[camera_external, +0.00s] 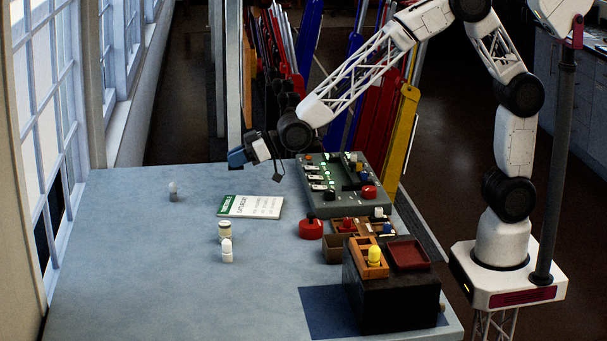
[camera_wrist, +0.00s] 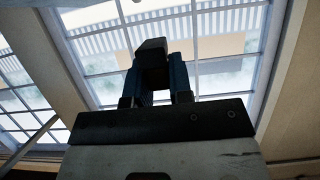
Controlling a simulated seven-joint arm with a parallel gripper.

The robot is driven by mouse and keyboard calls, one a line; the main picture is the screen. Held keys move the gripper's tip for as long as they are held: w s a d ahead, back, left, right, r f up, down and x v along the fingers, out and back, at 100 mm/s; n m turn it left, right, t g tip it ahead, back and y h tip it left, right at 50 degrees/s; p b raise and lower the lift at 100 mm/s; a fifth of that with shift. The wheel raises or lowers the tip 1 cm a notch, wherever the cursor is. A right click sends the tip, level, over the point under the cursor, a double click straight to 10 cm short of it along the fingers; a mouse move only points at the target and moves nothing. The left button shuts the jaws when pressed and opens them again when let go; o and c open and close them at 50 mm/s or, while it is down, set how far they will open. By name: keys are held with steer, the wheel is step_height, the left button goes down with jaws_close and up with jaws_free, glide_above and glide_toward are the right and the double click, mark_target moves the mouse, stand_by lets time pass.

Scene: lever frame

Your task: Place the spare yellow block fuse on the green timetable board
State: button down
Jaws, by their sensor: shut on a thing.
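The timetable board (camera_external: 252,207), white with a green strip at its left end, lies flat on the table. My gripper (camera_external: 238,157) is raised near the back of the table, behind the board, and points left. In the wrist view my blue fingers (camera_wrist: 154,78) are shut on a dark block-like thing (camera_wrist: 152,50). It is backlit by the window, so I cannot tell its colour or whether it is the block fuse. A yellow round-topped piece (camera_external: 375,254) stands in an orange wooden holder (camera_external: 361,270) on a black box.
A grey-green control panel (camera_external: 345,207) with knobs and levers stands right of the board. A red round button (camera_external: 310,229), small trays and the black box (camera_external: 392,304) fill the right side. The left front is clear.

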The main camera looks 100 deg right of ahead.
steer(key=s+a+r, duration=0.1)
steer(key=s+a, duration=0.8)
steer(key=s, duration=0.3)
steer(key=s+a+r, duration=0.2)
steer(key=s+a, duration=0.7)
steer(key=s, duration=0.3)
steer(key=s+d+f, duration=0.1)
steer(key=s+f, duration=0.3)
steer(key=s, duration=0.9)
steer(key=s+d+f, duration=0.1)
steer(key=s+f, duration=0.2)
steer(key=s, duration=1.1)
steer(key=shift+f, duration=0.4)
steer(key=shift+w+a, duration=0.1)
steer(key=shift+w, duration=0.05)
steer(key=shift+w+a+f, duration=0.2)
steer(key=shift+w+a, duration=0.8)
steer(key=shift+w, duration=1.1)
steer(key=shift+w+a+f, duration=0.25)
steer(key=shift+w+a, duration=0.8)
steer(key=shift+w, duration=1.1)
steer(key=shift+w+a+f, duration=0.2)
steer(key=shift+w+a, duration=0.8)
steer(key=shift+w, duration=1.1)
